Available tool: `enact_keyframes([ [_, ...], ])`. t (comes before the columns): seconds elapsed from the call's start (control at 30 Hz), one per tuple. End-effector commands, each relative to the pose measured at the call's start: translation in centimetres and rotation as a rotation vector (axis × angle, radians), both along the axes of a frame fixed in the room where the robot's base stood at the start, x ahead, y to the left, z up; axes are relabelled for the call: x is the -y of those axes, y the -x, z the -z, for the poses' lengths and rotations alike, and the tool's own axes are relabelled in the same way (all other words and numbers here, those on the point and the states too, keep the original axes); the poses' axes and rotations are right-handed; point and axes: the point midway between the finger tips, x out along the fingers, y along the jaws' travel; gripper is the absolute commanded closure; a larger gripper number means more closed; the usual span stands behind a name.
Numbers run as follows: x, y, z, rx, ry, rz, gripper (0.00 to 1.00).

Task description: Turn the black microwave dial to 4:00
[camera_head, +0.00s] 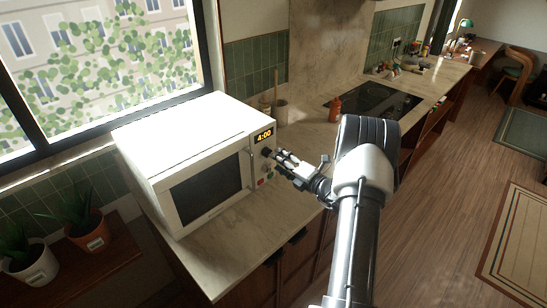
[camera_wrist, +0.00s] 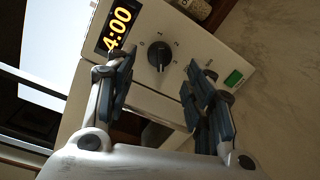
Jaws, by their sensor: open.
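The white microwave (camera_head: 205,165) stands on the counter, and its display (camera_head: 264,135) reads 4:00 in yellow digits. In the wrist view the same display (camera_wrist: 117,30) also reads 4:00. The black dial (camera_wrist: 159,55) is on the control panel just beyond my fingertips, with a pale pointer line and small numbers around it. My gripper (camera_wrist: 158,82) is open, its two fingers spread to either side below the dial, and the dial appears free of them. In the head view my gripper (camera_head: 276,157) is at the control panel and hides part of it.
A green button (camera_wrist: 233,77) sits on the panel beside the dial. An orange bottle (camera_head: 335,109) and a black cooktop (camera_head: 375,101) are farther along the counter. Potted plants (camera_head: 84,222) stand at the left. Bare counter (camera_head: 225,255) lies before the microwave.

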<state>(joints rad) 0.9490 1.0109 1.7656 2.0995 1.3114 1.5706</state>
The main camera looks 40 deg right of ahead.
Motion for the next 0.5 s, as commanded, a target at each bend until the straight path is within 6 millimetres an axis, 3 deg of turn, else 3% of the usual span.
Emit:
enact_keyframes([
  [0.2, 0.2, 4.5, -0.3, 0.000, -0.001, 0.003, 0.52],
  [0.5, 0.2, 6.9, -0.5, 0.001, 0.000, 0.000, 0.52],
])
